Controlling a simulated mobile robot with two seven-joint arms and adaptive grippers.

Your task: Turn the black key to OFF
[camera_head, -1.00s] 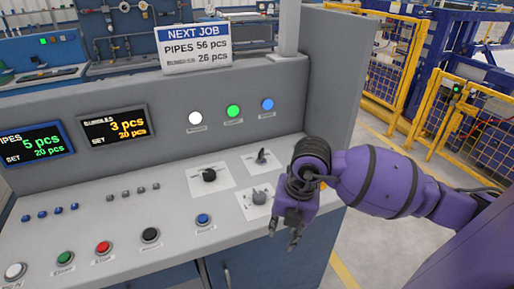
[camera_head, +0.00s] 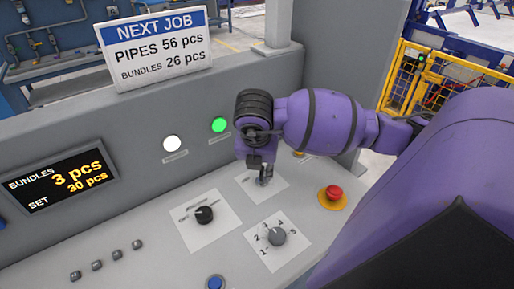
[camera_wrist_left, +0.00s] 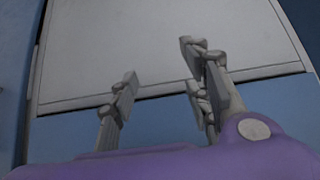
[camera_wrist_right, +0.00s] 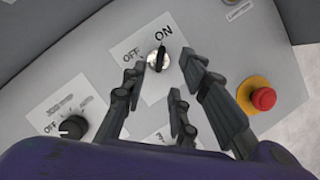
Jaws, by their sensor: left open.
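The black key (camera_wrist_right: 158,58) sits in a round silver lock on a white plate marked OFF and ON. In the right wrist view its handle is turned toward the ON mark. My right gripper (camera_wrist_right: 164,74) is open, with its fingers spread around the near side of the key, not closed on it. In the head view the right gripper (camera_head: 262,170) hangs over the key's plate (camera_head: 277,190) and largely hides the key. My left gripper (camera_wrist_left: 158,80) is open and empty, in front of a pale grey surface.
A black selector knob (camera_head: 204,215) is left of the key's plate and a grey numbered knob (camera_head: 277,237) is nearer. A red emergency button (camera_head: 333,193) stands to the right. White (camera_head: 172,143) and green (camera_head: 219,125) lamps are on the upright panel.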

